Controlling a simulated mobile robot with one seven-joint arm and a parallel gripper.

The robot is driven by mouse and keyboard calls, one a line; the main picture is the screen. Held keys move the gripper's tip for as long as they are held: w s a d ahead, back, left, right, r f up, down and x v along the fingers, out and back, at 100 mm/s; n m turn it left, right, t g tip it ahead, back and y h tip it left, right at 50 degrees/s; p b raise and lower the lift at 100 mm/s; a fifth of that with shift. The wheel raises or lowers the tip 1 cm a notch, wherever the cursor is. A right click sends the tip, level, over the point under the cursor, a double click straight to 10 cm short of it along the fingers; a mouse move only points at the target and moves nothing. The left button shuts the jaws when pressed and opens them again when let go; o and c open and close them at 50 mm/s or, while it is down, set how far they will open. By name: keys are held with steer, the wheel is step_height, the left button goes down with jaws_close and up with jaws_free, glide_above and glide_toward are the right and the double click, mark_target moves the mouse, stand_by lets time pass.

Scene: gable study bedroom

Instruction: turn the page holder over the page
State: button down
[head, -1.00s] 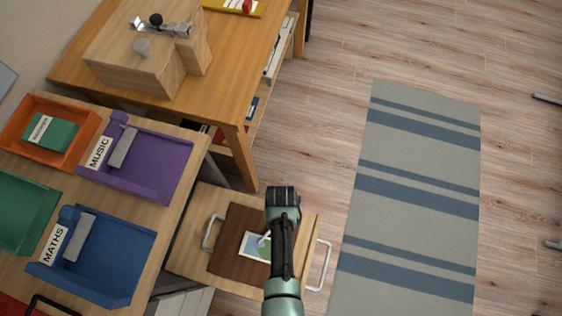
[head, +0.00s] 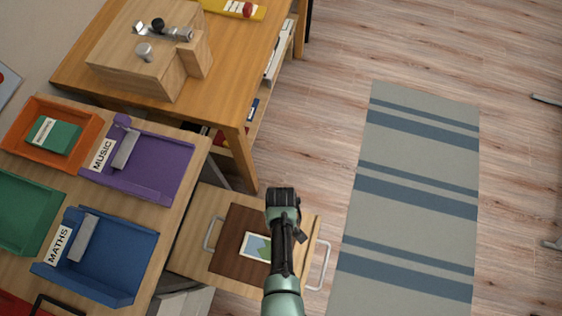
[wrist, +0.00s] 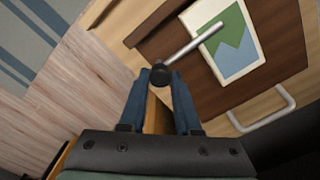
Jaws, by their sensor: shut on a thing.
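The page (head: 256,247) is a small print with a green and blue picture. It lies on a dark brown board in the head view and shows large at the upper right in the wrist view (wrist: 231,49). The page holder (wrist: 196,43) is a pale grey rod with a round dark knob at its near end. My gripper (wrist: 162,78) is shut on the knob end. In the head view my arm hides the holder.
The brown board (head: 236,225) lies on a light wooden tray (head: 195,235) with pale handles at both sides. Coloured bins, such as the purple one (head: 165,178), stand on the table at left. A desk (head: 235,90) stands behind. The striped rug (head: 410,200) is clear.

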steer(key=c, duration=0.6)
jaws_free()
step_height(320, 180, up, 13)
steer(key=p, duration=0.4)
steer(key=shift+p, duration=0.4)
steer(key=shift+s, duration=0.1)
